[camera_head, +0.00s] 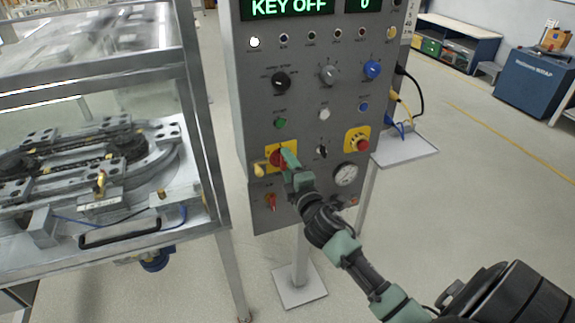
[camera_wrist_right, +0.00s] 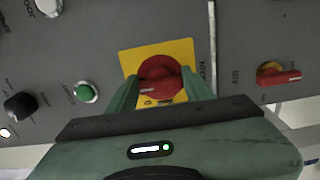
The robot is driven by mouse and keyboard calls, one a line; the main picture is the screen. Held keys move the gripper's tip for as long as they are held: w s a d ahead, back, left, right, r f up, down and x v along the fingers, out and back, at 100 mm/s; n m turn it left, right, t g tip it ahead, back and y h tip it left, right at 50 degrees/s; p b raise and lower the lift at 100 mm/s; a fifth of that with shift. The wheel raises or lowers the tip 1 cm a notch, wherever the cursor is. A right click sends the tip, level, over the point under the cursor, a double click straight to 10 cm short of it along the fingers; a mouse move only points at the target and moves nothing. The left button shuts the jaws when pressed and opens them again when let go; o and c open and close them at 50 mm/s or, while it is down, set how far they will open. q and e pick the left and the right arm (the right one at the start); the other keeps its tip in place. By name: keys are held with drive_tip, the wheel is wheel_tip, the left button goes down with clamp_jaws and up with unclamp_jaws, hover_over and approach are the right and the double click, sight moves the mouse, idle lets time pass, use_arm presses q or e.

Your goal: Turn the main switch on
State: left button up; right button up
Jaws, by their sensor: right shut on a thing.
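The main switch is a red rotary knob on a yellow plate; the knob (camera_wrist_right: 160,77) shows in the right wrist view, and its yellow plate (camera_wrist_right: 130,62) is behind it. In the head view the red knob (camera_head: 275,159) is low on the left of the grey control panel (camera_head: 318,130), partly hidden by my gripper. My right gripper (camera_head: 287,160) is at the panel, its green fingers on either side of the knob in the wrist view (camera_wrist_right: 160,88). It is shut on the knob. The display (camera_head: 290,7) reads "KEY OFF". My left gripper is not in view.
A framed machine enclosure (camera_head: 200,130) stands close on the left. A small shelf (camera_head: 410,150) sticks out on the right.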

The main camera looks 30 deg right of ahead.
drive_tip(key=o, duration=1.4)
drive_tip(key=b+v, duration=0.1)
drive_tip(key=v, duration=0.6)
drive_tip(key=shift+s+a, duration=0.1)
drive_tip(key=shift+s, duration=0.3)
